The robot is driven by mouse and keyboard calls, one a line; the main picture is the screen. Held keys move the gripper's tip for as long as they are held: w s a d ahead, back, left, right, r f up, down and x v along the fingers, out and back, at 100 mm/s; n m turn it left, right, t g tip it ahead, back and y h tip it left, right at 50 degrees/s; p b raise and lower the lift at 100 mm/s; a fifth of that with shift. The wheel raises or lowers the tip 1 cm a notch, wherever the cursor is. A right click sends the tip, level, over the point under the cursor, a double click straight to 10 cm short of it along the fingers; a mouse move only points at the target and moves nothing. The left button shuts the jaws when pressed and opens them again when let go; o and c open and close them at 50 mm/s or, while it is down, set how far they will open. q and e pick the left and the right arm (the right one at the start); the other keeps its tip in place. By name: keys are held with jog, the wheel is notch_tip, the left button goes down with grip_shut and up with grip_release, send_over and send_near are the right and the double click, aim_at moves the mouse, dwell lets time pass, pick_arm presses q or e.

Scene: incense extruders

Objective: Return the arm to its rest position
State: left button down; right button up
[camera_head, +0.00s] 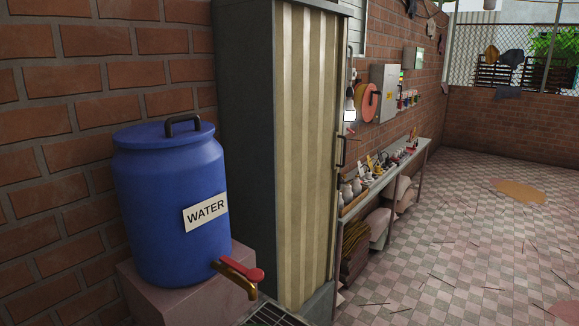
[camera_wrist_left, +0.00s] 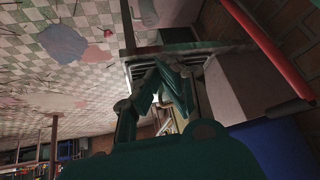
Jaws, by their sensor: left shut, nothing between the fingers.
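In the head view neither of my arms nor grippers shows. In the left wrist view my left gripper (camera_wrist_left: 165,82) shows as dark teal fingers in the middle of the picture. Its fingers are shut with nothing seen between them. A blue water barrel (camera_head: 168,215) labelled WATER stands upright at the left of the head view, with a lid handle and a brass tap with a red lever (camera_head: 240,272). My left gripper appears apart from the tiled floor behind it.
The barrel sits on a pinkish block (camera_head: 150,295) against a brick wall. A tall corrugated cabinet (camera_head: 305,150) stands beside it. Beyond is a narrow workbench (camera_head: 405,165) crowded with small items. The tiled floor (camera_head: 470,220) at right is mostly open, with thin sticks scattered on it.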

pick_arm(q)
jog(key=s+d+f+n+g+y, duration=0.1)
jog(key=s+f+g, duration=0.1)
jog(key=s, duration=0.1)
jog(key=s+d+f+n+g, duration=0.1)
jog(key=s+d+f, duration=0.1)
jog(key=s, duration=0.1)
jog(key=s+f+g+b, duration=0.1)
jog(key=s+f, duration=0.1)
jog(key=f, duration=1.4)
jog(key=s+f+g+b, duration=0.1)
jog(key=s+f+b, duration=0.1)
jog(key=f, duration=1.5)
jog(key=s+a+f+b, duration=0.1)
jog(key=s+a+f, duration=0.2)
jog(key=s+f, duration=1)
jog(key=shift+s+a+m+g, duration=0.3)
jog(key=shift+s+g, duration=0.1)
jog(key=shift+s, duration=0.4)
pick_arm(e)
notch_tip(320, 180, down, 4)
jog(key=shift+w+a+r, duration=0.1)
pick_arm(q)
jog(key=shift+f, duration=0.1)
pick_arm(e)
jog(key=shift+a, duration=0.25)
